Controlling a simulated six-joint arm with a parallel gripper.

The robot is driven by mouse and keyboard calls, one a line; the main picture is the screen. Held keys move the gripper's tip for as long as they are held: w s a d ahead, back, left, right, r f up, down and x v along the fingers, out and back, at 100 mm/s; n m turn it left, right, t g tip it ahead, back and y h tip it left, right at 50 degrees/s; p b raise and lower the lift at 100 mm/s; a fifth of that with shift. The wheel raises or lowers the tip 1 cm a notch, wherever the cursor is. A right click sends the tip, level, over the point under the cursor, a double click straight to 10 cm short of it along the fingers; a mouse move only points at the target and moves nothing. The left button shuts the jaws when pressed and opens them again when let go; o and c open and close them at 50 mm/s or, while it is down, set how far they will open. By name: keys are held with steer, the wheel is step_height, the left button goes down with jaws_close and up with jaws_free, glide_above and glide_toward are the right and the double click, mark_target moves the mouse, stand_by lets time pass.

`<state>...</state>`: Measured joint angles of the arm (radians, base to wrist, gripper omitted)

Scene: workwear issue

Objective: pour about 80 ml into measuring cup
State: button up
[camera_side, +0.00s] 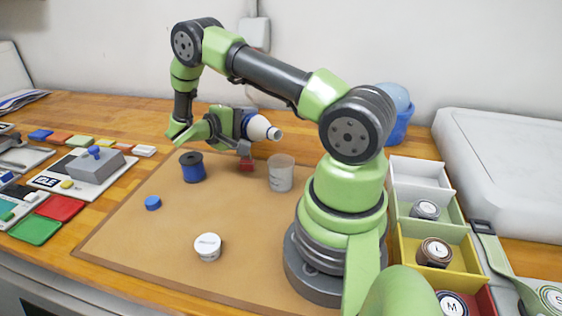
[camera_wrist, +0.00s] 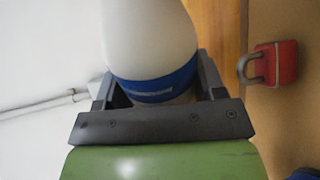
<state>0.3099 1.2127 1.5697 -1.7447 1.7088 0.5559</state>
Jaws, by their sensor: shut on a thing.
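My gripper (camera_side: 242,124) is shut on a white bottle (camera_side: 259,127) with a blue band. The bottle lies nearly on its side above the mat, its open mouth towards the right and slightly down. In the wrist view the bottle (camera_wrist: 150,40) sits between the two dark fingers of my gripper (camera_wrist: 157,88). The translucent measuring cup (camera_side: 281,177) stands upright on the mat, below the bottle's mouth and a little right of it, apart from it. No stream is visible between them, and I cannot tell the level in the cup. The wrist view does not show the cup.
A red padlock (camera_side: 246,164) lies left of the cup and shows in the wrist view (camera_wrist: 275,63). A blue spool (camera_side: 193,170), a blue cap (camera_side: 153,203) and a white lidded jar (camera_side: 208,250) are on the mat (camera_side: 150,250). Coloured bins (camera_side: 428,238) stand right.

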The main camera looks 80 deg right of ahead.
steer(key=shift+m, duration=0.4)
stand_by(0.6)
steer(key=shift+w+d, duration=0.2)
steer(key=shift+d, duration=0.05)
steer(key=shift+w+d, duration=0.15)
steer(key=shift+w, duration=0.05)
steer(key=shift+w+d, duration=0.1)
steer(key=shift+w, duration=0.05)
stand_by(0.3)
steer(key=shift+m+t, duration=0.3)
steer(key=shift+m, duration=0.1)
stand_by(1.5)
steer(key=n, duration=0.1)
steer(key=n+g, duration=0.1)
steer(key=n, duration=0.1)
steer(key=shift+w+d, duration=0.15)
steer(key=shift+w, duration=0.1)
steer(key=shift+s+n+g, duration=0.15)
steer(key=shift+n+g, duration=0.15)
steer(key=shift+n, duration=0.1)
stand_by(1.7)
